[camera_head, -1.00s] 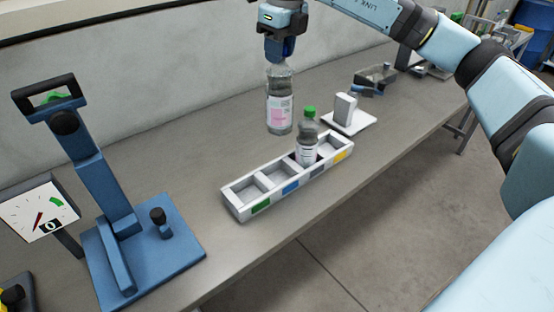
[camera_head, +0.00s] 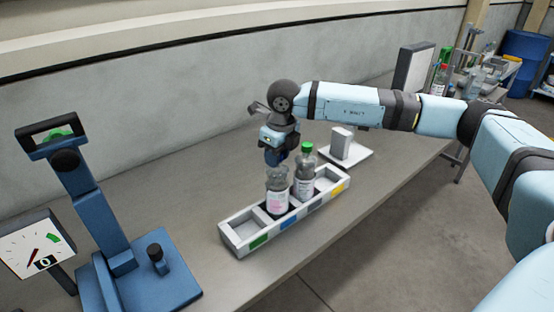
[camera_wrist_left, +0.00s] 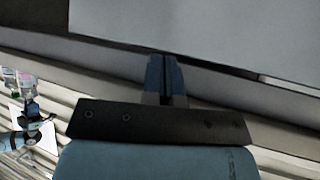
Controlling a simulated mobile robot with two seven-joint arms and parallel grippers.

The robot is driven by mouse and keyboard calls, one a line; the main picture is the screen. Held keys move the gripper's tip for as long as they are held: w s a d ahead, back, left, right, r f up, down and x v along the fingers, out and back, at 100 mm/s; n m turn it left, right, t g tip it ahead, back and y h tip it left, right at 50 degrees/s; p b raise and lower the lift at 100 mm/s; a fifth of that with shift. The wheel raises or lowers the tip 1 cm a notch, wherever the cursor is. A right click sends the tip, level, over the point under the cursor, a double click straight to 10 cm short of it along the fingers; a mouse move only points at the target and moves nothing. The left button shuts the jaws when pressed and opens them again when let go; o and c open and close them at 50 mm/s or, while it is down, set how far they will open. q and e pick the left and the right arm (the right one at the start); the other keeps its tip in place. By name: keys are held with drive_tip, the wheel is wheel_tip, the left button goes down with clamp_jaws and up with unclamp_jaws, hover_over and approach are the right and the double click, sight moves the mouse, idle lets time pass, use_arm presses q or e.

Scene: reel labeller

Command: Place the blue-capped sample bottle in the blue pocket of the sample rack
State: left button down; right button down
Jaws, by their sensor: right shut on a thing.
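My right gripper (camera_head: 276,158) is shut on the top of a clear bottle with a white and pink label (camera_head: 277,201). The jaws hide its cap. The bottle is upright at the second pocket from the left of the white sample rack (camera_head: 236,245), with its lower end behind the pocket wall; I cannot tell if it touches the floor. A blue marker (camera_head: 288,222) is on the front there. A green-capped bottle (camera_head: 304,187) stands in the pocket just right of it. My left gripper (camera_wrist_left: 166,77) shows only in the left wrist view, its fingers together and empty.
A blue press-like stand (camera_head: 130,265) and a dial gauge (camera_head: 36,246) are at the left. A white block on a plate (camera_head: 343,150) sits behind the rack's right end. The table's front edge runs close before the rack.

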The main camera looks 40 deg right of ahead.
drive_tip(key=shift+f, duration=0.8)
drive_tip(key=c, duration=1.2)
unclamp_jaws()
drive_tip(key=shift+f, duration=0.2)
drive_tip(key=o, duration=0.4)
